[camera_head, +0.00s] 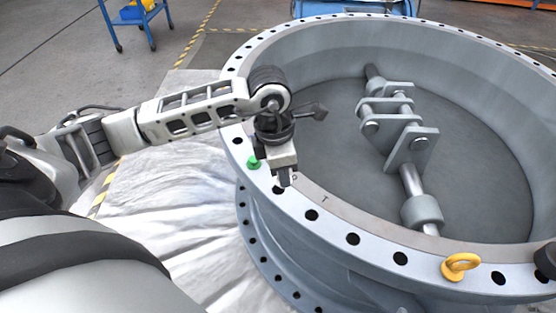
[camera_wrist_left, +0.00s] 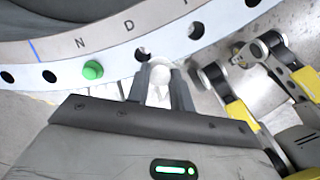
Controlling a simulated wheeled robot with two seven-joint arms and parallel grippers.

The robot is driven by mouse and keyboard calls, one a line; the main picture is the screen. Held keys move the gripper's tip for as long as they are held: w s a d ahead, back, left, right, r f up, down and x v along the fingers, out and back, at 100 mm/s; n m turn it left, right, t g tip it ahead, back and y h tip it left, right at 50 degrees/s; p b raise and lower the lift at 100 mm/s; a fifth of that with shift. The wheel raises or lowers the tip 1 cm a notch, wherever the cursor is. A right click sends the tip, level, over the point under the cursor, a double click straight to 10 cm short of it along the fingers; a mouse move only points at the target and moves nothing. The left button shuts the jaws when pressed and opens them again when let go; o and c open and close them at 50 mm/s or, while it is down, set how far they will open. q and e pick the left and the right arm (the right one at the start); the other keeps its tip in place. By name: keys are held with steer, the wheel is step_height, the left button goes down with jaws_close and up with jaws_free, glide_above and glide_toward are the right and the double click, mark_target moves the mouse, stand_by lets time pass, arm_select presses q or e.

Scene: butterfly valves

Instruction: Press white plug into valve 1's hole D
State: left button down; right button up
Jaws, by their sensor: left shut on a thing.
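Valve 1 is a big grey ring with a flange (camera_head: 330,222) full of holes; letters N, D and a partly seen third one show on it in the left wrist view. Hole D (camera_wrist_left: 142,54) is dark and empty, below the letter D. My left gripper (camera_wrist_left: 160,78) is shut on the white plug (camera_wrist_left: 160,74), just beside hole D at the flange's edge. The plug appears outside the hole. In the head view the left gripper (camera_head: 285,181) is over the near-left flange; the plug is hidden there. My right gripper is not clearly seen.
A green plug (camera_head: 254,162) sits in the hole by the letter N, and it also shows in the left wrist view (camera_wrist_left: 92,70). A shaft with brackets (camera_head: 400,130) crosses the valve's inside.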

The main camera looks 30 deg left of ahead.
arm_select(q)
steer(key=n, duration=0.4)
steer(key=w+a+n+b, duration=0.1)
steer(key=shift+r+n+y, duration=0.3)
steer(key=shift+n, duration=0.1)
steer(key=f+n+b, duration=0.1)
steer(key=n, duration=0.1)
steer(key=f+n+b, duration=0.2)
steer(key=a+f+n+b, duration=0.1)
steer(key=f+n+b, duration=0.1)
steer(key=shift+w+a+y, duration=0.1)
steer(key=shift+w+y, duration=0.2)
steer(key=shift+w, duration=0.05)
arm_select(e)
steer(key=shift+y, duration=0.4)
steer(key=f, duration=0.2)
steer(key=a+f, duration=0.1)
steer(key=f, duration=0.1)
steer(key=shift+w+f, duration=0.2)
steer(key=shift+f, duration=0.15)
arm_select(q)
steer(key=shift+f+b, duration=0.5)
steer(key=shift+b, duration=0.05)
arm_select(e)
steer(key=shift+f, duration=0.55)
arm_select(q)
steer(key=shift+f, duration=0.25)
arm_select(e)
steer(key=shift+f, duration=0.1)
steer(key=shift+d, duration=0.1)
